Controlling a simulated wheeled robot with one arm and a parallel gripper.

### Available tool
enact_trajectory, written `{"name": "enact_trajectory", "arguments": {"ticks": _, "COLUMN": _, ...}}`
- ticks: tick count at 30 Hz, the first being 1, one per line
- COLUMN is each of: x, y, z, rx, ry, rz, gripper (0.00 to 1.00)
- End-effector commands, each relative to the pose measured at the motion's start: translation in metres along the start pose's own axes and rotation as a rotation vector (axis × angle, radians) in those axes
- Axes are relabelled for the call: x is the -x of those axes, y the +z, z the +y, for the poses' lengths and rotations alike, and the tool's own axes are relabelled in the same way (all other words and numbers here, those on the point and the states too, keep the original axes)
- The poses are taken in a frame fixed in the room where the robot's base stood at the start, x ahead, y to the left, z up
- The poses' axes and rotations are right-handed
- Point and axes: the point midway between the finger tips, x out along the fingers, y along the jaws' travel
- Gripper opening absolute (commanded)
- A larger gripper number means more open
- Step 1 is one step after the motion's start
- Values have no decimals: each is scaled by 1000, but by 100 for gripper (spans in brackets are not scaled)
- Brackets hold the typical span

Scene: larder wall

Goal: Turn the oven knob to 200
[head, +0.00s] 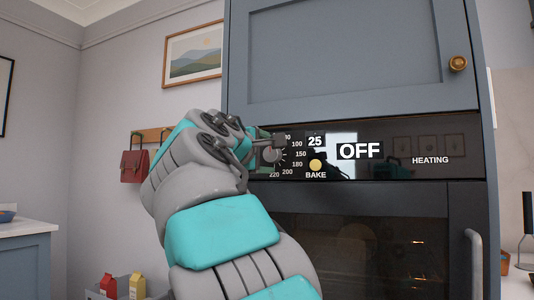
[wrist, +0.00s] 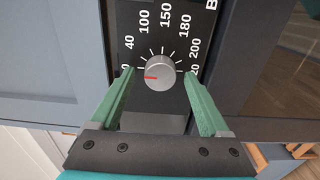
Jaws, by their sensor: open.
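The oven knob (wrist: 158,73) is a small silver dial on a black panel with a ring of white ticks and numbers. Its red mark points left in the wrist view, toward the low end of the scale. The 200 label (wrist: 195,48) is at the upper right of the dial. My gripper (wrist: 158,76) is open, with one green finger on each side of the knob and a gap to it on both sides. In the head view my gripper (head: 268,146) is at the panel and partly hides the knob (head: 271,156). The display (head: 315,141) reads 25.
A large OFF sign (head: 360,151), a HEATING label (head: 430,160) and a yellow BAKE button (head: 316,166) are right of the dial. A cupboard door (head: 350,60) is above and the dark oven door (head: 360,250) below. A red bag (head: 134,166) hangs on the left wall.

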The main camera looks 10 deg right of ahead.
Motion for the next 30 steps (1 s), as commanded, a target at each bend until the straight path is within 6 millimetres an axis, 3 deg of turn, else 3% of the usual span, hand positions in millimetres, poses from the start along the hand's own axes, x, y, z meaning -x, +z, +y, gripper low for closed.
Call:
{"name": "enact_trajectory", "arguments": {"ticks": 7, "x": -2, "y": 0, "z": 0, "rx": 1, "ry": -1, "rz": -1, "gripper": 79}}
{"name": "enact_trajectory", "arguments": {"ticks": 27, "x": -2, "y": 0, "z": -1, "rx": 1, "ry": -2, "rz": -1, "gripper": 3}}
{"name": "enact_trajectory", "arguments": {"ticks": 30, "x": -2, "y": 0, "z": -1, "rx": 1, "ry": -2, "rz": -1, "gripper": 0}}
